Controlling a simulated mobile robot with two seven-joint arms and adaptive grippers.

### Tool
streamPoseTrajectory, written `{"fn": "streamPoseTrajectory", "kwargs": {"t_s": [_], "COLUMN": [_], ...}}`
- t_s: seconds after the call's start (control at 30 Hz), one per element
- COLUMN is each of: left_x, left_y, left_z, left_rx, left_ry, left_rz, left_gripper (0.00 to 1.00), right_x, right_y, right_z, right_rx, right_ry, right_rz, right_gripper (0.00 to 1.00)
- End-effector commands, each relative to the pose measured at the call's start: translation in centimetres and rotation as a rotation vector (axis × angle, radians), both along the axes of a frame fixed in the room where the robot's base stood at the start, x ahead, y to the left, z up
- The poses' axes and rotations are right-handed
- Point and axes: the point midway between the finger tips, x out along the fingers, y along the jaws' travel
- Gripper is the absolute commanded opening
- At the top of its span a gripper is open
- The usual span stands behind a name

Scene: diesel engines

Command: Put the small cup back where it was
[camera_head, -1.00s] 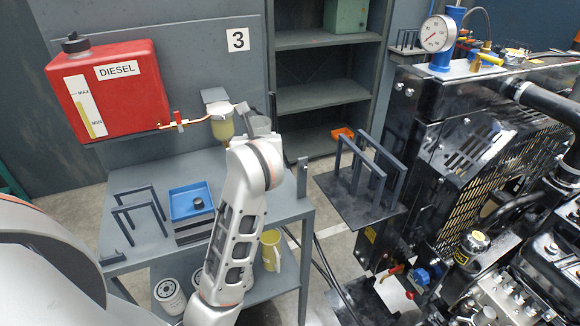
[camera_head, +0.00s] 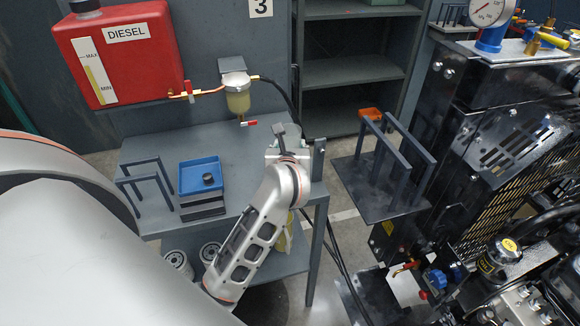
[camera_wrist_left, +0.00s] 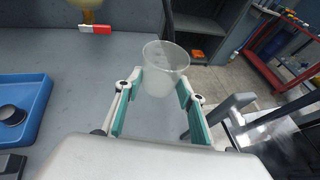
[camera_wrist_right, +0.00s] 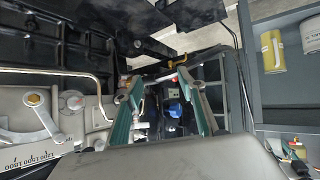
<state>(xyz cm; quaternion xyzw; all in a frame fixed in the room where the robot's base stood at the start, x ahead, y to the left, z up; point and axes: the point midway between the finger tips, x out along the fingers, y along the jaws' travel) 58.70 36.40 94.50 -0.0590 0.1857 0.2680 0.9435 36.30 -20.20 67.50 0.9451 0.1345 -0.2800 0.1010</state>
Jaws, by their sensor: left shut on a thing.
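The small cup (camera_wrist_left: 165,68) is clear and frosted, and shows between the fingertips of my left gripper (camera_wrist_left: 162,80) in the left wrist view. My left gripper is shut on it and holds it roughly upright near the grey table's right end. I cannot tell whether its base touches the table. In the head view my left gripper (camera_head: 287,140) is over the table's right side, and the cup is mostly hidden there. My right gripper (camera_wrist_right: 158,85) is open and empty in the right wrist view, in front of the engine.
The grey table (camera_head: 245,165) carries a blue tray (camera_head: 200,175) and dark racks (camera_head: 145,185). A fuel filter bowl (camera_head: 237,100) with a red-handled drain (camera_head: 249,123) hangs above it. An upright post (camera_head: 318,158) stands at its right edge. The engine (camera_head: 500,150) is at right.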

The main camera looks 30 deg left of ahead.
Motion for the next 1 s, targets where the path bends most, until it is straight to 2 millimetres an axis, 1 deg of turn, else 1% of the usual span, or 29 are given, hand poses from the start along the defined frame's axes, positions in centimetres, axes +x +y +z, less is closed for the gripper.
{"fn": "streamPoseTrajectory", "kwargs": {"t_s": [0.03, 0.1, 0.27, 0.4, 0.5, 0.6, 0.87, 1.0], "left_x": [0.0, 0.0, 0.0, -0.1, 0.0, 0.0, 0.0, 0.0], "left_y": [0.0, 0.0, 0.0, 0.0, 0.0, 0.0, 0.0, 0.0], "left_z": [-1.1, -1.8, -2.8, -4.9, -6.1, -6.6, -6.6, -7.1], "left_rx": [0.001, 0.002, 0.002, 0.001, 0.001, 0.001, 0.001, 0.001], "left_ry": [0.003, 0.002, 0.000, 0.004, 0.002, 0.000, -0.002, 0.000], "left_rz": [-0.001, -0.001, -0.001, 0.000, 0.000, 0.000, 0.000, 0.000], "left_gripper": [0.12, 0.12, 0.12, 0.12, 0.12, 0.12, 0.12, 0.12], "right_x": [0.0, 0.0, 0.0, -0.1, -0.1, -0.1, -0.1, -0.2], "right_y": [0.0, 0.0, 0.0, 0.1, 0.1, 0.1, 0.1, 0.0], "right_z": [-0.2, -0.3, -0.5, -0.8, -1.1, -1.1, -1.1, -1.5], "right_rx": [0.000, 0.001, 0.001, 0.002, 0.001, 0.001, 0.001, 0.001], "right_ry": [0.000, 0.000, 0.000, 0.002, 0.003, 0.003, 0.002, 0.005], "right_rz": [0.000, -0.001, 0.000, 0.000, -0.001, -0.001, 0.000, 0.000], "right_gripper": [0.40, 0.40, 0.40, 0.40, 0.40, 0.40, 0.40, 0.40]}}
